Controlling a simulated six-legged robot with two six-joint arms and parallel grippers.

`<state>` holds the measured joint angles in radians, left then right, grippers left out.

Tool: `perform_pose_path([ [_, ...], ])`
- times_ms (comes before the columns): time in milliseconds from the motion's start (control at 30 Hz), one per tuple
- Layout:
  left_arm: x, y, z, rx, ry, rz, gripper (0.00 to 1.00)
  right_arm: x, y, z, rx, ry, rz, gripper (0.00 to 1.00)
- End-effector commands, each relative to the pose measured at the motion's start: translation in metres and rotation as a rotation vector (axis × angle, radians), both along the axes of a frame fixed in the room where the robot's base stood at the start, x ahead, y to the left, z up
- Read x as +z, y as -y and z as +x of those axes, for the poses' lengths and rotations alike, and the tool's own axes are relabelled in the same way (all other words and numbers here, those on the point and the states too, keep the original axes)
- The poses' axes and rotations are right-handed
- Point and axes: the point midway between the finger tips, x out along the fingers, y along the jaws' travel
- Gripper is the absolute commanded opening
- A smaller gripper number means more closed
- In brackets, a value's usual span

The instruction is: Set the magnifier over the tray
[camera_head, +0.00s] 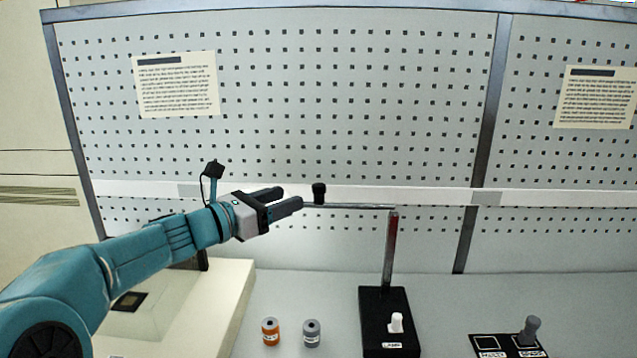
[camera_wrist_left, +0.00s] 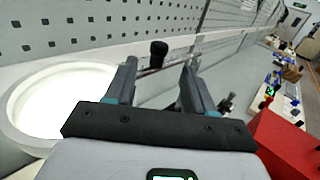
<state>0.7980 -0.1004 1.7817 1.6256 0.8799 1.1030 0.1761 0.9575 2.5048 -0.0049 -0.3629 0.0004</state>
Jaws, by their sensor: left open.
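The magnifier's stand has a black base (camera_head: 372,300), an upright post (camera_head: 390,250) and a thin horizontal arm (camera_head: 355,206) reaching left. A black knob (camera_head: 319,193) stands on that arm; it also shows in the left wrist view (camera_wrist_left: 158,52). My left gripper (camera_head: 291,198) is open, pointing right at the knob. In the wrist view the knob appears between and just beyond the fingertips, with no visible grip. A bright white round ring (camera_wrist_left: 18,128) is at left there; I cannot tell whether it is the magnifier's head. No tray is clearly identifiable. My right gripper is out of view.
A cream block (camera_head: 225,300) stands at lower left, partly behind my arm. An orange spool (camera_head: 270,331) and a grey spool (camera_head: 311,332) stand left of the base. A switch panel (camera_head: 490,343) is at right. The pegboard (camera_head: 280,100) closes the back.

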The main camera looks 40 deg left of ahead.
Motion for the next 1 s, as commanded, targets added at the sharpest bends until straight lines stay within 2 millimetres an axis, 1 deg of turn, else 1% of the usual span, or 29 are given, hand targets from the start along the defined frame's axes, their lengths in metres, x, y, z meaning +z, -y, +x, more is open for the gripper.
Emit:
perform_pose_path([
  [33, 0.002, 0.002, 0.014, -0.006, 0.0, -0.001, 0.54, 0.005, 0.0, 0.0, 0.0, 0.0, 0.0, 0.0],
  [200, 0.002, 0.005, 0.054, -0.004, -0.001, -0.001, 0.54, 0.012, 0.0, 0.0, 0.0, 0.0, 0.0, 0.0],
  [300, 0.001, 0.006, 0.073, -0.003, -0.001, -0.001, 0.54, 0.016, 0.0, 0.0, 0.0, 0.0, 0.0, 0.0],
  [400, 0.001, 0.006, 0.088, -0.001, -0.001, 0.001, 0.54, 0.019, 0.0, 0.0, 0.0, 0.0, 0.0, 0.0],
  [500, 0.0, 0.006, 0.097, 0.0, -0.001, 0.001, 0.54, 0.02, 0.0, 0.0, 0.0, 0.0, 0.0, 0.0],
  [600, 0.0, 0.005, 0.101, 0.002, -0.001, 0.001, 0.54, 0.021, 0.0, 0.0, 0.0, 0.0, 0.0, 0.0],
  [833, 0.0, 0.005, 0.102, 0.002, -0.001, 0.001, 0.54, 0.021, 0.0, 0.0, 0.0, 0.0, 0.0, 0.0],
  [867, 0.0, 0.005, 0.102, 0.002, -0.001, 0.001, 0.51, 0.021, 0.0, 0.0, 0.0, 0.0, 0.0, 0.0],
  [900, 0.0, 0.005, 0.102, 0.002, -0.001, 0.001, 0.38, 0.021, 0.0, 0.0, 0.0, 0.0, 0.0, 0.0],
  [967, 0.0, 0.005, 0.102, 0.002, -0.001, 0.001, 0.18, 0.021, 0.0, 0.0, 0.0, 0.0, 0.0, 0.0],
  [1000, 0.0, 0.005, 0.102, 0.002, -0.001, 0.001, 0.05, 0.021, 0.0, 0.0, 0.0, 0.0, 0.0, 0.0],
])
